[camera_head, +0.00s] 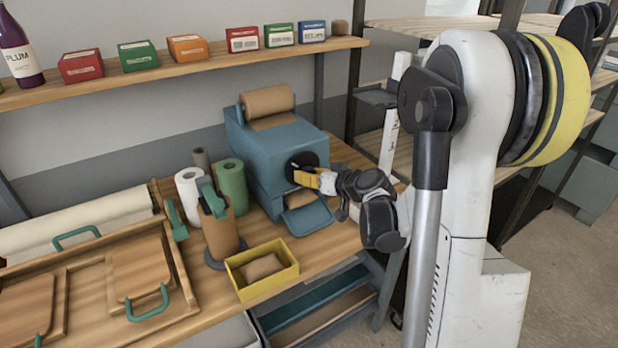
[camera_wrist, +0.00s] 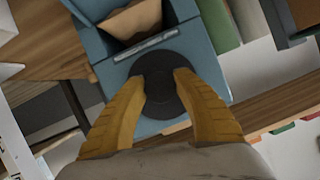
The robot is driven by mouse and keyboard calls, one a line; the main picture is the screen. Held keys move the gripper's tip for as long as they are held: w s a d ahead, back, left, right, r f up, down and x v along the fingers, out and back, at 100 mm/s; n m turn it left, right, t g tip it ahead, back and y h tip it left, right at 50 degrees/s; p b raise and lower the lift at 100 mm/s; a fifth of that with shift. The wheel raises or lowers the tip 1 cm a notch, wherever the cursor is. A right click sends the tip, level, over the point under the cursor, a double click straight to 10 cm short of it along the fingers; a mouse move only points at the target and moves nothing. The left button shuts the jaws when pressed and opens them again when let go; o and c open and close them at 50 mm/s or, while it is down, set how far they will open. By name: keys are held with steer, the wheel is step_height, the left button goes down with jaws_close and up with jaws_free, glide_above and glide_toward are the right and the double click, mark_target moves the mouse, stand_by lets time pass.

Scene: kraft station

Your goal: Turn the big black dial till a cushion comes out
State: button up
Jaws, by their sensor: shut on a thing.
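The teal machine (camera_head: 265,150) stands on the wooden bench with a kraft paper roll (camera_head: 268,100) on top. The big black dial (camera_head: 301,160) is on its front face. My gripper (camera_head: 304,175) reaches it from the right. In the wrist view, the yellow fingers of my gripper (camera_wrist: 164,76) are shut on the middle of the dial (camera_wrist: 163,104), one on each side, partly covering it. Crumpled brown paper (camera_wrist: 135,18) shows in the machine's outlet beside the dial. A brown cushion (camera_head: 260,267) lies in the yellow bin (camera_head: 250,293) in front of the machine.
A shelf (camera_head: 200,67) with several small boxes runs above. Wooden boards with green handles fill the bench's left.

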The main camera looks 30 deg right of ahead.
steer(key=m+y+b, duration=0.1)
steer(key=m, duration=0.1)
steer(key=shift+f+m+y+b, duration=0.1)
steer(key=shift+m+y+b, duration=0.2)
steer(key=shift+y+b, duration=0.1)
steer(key=m+t+y+b, duration=0.1)
steer(key=m+y+b, duration=0.1)
steer(key=m, duration=0.1)
steer(key=shift+b, duration=0.35)
steer(key=m+t+y+b, duration=0.1)
steer(key=m+b, duration=0.1)
steer(key=m, duration=0.1)
steer(key=shift+m+y+b, duration=0.3)
steer(key=shift+a+r+m+t+y+b, duration=0.1)
steer(key=shift+r+m+t+y+b, duration=0.15)
steer(key=shift+m+t+b, duration=0.7)
steer(key=shift+m+g, duration=0.35)
steer(key=shift+g, duration=0.1)
steer(key=o, duration=1.2)
steer(key=shift+w, duration=0.1)
steer(key=shift+c, duration=0.2)
